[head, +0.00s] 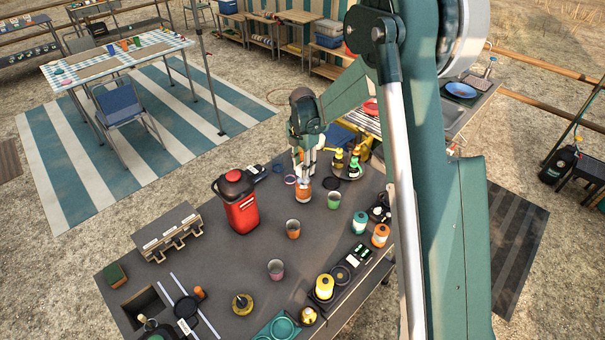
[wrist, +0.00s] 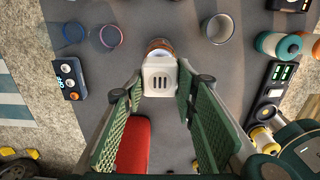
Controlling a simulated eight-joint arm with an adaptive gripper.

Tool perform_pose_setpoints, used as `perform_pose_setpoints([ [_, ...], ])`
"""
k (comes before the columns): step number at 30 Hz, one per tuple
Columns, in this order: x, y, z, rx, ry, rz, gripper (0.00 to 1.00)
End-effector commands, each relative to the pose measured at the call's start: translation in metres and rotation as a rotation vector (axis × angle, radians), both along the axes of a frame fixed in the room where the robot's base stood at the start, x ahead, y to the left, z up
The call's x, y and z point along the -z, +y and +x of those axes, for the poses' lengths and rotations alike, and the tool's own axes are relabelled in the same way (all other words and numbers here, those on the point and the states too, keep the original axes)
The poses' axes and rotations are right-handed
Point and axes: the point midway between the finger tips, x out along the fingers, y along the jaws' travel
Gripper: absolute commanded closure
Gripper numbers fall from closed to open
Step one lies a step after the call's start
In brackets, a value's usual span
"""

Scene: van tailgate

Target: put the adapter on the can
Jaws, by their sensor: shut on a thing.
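My gripper (head: 305,168) is at the far part of the dark table, pointing down. In the wrist view my gripper's green pads (wrist: 159,92) close on a white piece with dark slots, which I take to be the adapter (wrist: 160,80). An orange-brown round thing, probably the can (wrist: 159,44), shows just beyond the white piece and is partly hidden by it. In the head view this orange can (head: 302,194) stands upright on the table directly under my gripper. I cannot tell whether the adapter touches it.
A red jug (head: 241,208) stands left of my gripper. Teal (head: 359,224) and orange (head: 380,236) canisters are to the right. Bare tabletop lies around the cups.

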Motion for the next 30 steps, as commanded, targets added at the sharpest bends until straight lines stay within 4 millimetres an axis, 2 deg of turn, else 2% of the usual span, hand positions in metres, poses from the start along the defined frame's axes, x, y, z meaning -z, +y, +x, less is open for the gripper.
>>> perform_pose_setpoints([
  [9,0.029,0.0,0.0,0.0,0.0,0.0,0.84],
  [24,0.035,0.0,0.0,0.0,0.0,0.0,0.84],
  [25,0.035,0.0,0.0,0.0,0.0,0.0,0.7],
  [27,0.034,0.0,0.0,0.0,0.0,0.0,0.61],
  [28,0.034,0.0,0.0,0.0,0.0,0.0,0.57],
  [30,0.034,0.0,0.0,0.0,0.0,0.0,0.56],
])
